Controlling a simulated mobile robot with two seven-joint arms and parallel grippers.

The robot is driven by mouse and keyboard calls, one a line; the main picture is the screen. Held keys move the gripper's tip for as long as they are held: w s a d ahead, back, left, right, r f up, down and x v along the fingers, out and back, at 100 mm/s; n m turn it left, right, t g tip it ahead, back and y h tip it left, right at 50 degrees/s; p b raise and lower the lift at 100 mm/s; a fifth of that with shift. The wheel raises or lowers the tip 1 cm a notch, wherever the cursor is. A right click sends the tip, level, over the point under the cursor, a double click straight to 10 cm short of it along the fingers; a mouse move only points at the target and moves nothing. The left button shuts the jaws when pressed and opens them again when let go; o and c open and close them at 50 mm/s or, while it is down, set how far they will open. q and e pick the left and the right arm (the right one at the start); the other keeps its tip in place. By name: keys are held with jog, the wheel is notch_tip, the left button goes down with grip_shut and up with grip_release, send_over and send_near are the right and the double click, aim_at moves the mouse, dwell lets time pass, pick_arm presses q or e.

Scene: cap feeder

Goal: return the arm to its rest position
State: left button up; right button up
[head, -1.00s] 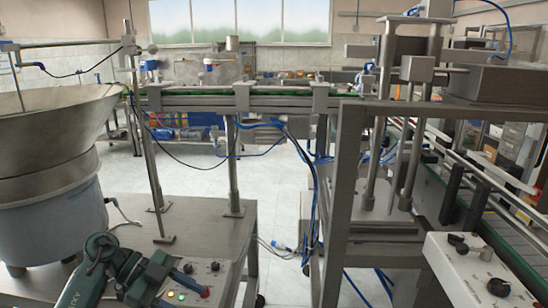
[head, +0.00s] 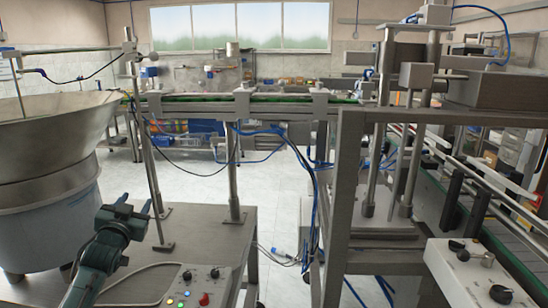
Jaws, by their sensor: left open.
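My left arm, dark teal, comes up from the bottom left in the head view. Its left gripper (head: 132,208) is open, with two short fingertips pointing up and away from me. It is in front of the feeder bowl's base and appears to be above the metal table (head: 200,225). I see nothing held in it. The control box (head: 196,288) with lit buttons and a red knob is to the right of the arm, apart from the gripper. My right gripper is not in view.
The large metal feeder bowl (head: 50,135) stands close on the left. A thin upright post (head: 150,170) rises from the table behind the gripper. A metal frame (head: 345,190) and a second control box (head: 475,270) are on the right. Open floor (head: 283,195) shows between.

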pick_arm(q)
jog(key=s+d+f+g+h, duration=0.1)
jog(key=s+d+f+g, duration=0.1)
jog(key=s+d+f, duration=0.35)
jog(key=s+d+f+m+g+h, duration=0.1)
jog(key=s+d+f, duration=0.1)
jog(key=s+f, duration=0.6)
jog(key=s+d+f+g+h, duration=0.1)
jog(key=s+d+f+g, duration=0.2)
jog(key=f, duration=0.6)
jog(key=s+d+f, duration=0.2)
jog(key=s+d, duration=0.1)
jog(key=s, duration=0.4)
jog(key=s+d+f+g+h, duration=0.1)
jog(key=s+d, duration=0.3)
jog(key=s, duration=0.4)
jog(key=s+d+f+g+h, duration=0.1)
jog(key=s+d+f, duration=0.2)
jog(key=s, duration=0.5)
jog(key=shift+d+f+n, duration=0.2)
jog(key=shift+d+n, duration=0.1)
jog(key=shift+n, duration=0.1)
